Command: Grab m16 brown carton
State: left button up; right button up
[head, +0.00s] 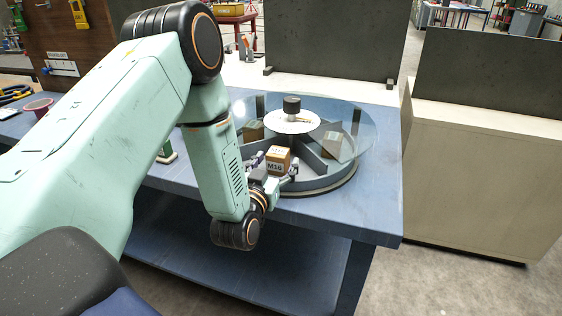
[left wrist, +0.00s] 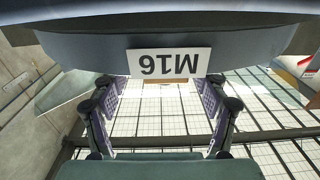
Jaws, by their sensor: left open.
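The brown M16 carton (head: 279,154) stands at the front of a round, grey, divided spool with a clear round top. My left gripper (head: 275,166) is open at the front of the spool, one finger on each side of the carton's front. In the left wrist view the M16 label (left wrist: 168,63) appears upside down, ahead of and between the open fingers of the left gripper (left wrist: 165,84). Most of the carton's body cannot be made out there. Contact with the fingers cannot be told. My right gripper is not in view.
The spool (head: 327,185) rests on a blue table (head: 378,185), with a dark central knob (head: 292,104) and dividing walls. Other cartons sit in its left (head: 253,131) and right (head: 332,145) compartments. A beige cabinet (head: 475,180) stands right of the table.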

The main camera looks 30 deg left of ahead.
pick_arm(q)
jog(key=shift+w+a+f, duration=0.2)
jog(key=shift+w+a, duration=0.6)
jog(key=shift+w, duration=0.1)
jog(key=shift+d+r, duration=0.15)
jog(key=shift+d, duration=0.3)
jog(key=shift+c, duration=0.8)
jog(key=shift+a, duration=0.35)
jog(key=c, duration=0.4)
jog(key=shift+d, duration=0.25)
jog(key=c, duration=0.6)
jog(key=shift+a, duration=0.2)
jog(key=c, duration=0.3)
